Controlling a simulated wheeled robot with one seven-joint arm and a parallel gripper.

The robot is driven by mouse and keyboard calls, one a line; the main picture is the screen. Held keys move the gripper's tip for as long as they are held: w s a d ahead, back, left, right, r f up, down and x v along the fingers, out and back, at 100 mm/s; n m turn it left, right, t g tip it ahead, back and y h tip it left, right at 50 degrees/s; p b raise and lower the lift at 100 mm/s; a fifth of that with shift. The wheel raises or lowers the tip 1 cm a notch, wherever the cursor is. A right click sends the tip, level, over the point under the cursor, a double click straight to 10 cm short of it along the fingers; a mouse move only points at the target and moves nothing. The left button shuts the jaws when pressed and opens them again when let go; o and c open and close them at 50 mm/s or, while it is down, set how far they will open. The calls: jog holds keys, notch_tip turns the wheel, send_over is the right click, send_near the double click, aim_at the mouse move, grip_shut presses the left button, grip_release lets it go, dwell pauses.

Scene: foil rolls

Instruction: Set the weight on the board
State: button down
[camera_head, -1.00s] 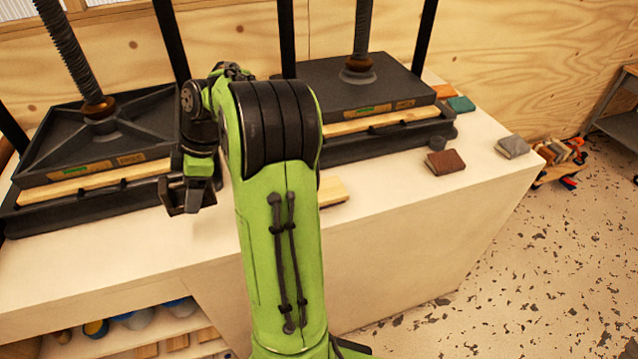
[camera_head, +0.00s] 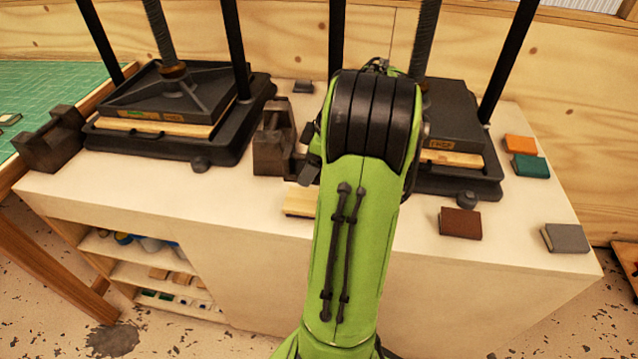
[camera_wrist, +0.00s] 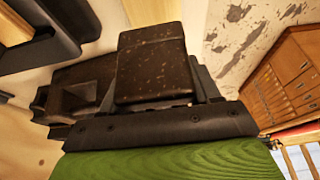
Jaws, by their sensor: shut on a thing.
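A dark brown iron weight (camera_head: 268,148) with a stepped shape is in the head view, between the two presses at the left side of my arm. My gripper (camera_head: 297,158) is shut on it from the right, partly hidden by my own arm. I cannot tell whether the weight touches the bench. A pale wooden board (camera_head: 299,203) lies on the bench just in front of the weight, its right part hidden behind my arm.
A second dark weight (camera_head: 50,146) stands at the bench's left end. The left press (camera_head: 180,95) and right press (camera_head: 455,125) stand behind. Brown (camera_head: 460,223), grey (camera_head: 566,238), teal (camera_head: 530,166) and orange (camera_head: 521,144) books lie at right. The front left bench top is clear.

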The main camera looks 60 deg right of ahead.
aim_at(304, 199)
jog(key=x, duration=0.3)
jog(key=shift+s+d+f+b, duration=0.15)
jog(key=shift+s+d+b, duration=0.1)
jog(key=shift+b, duration=0.1)
notch_tip(304, 199, down, 5)
jog(key=shift+f+b, duration=0.1)
jog(key=shift+b, duration=0.75)
jog(key=shift+s, duration=0.15)
jog(key=shift+c, duration=1.2)
grip_release()
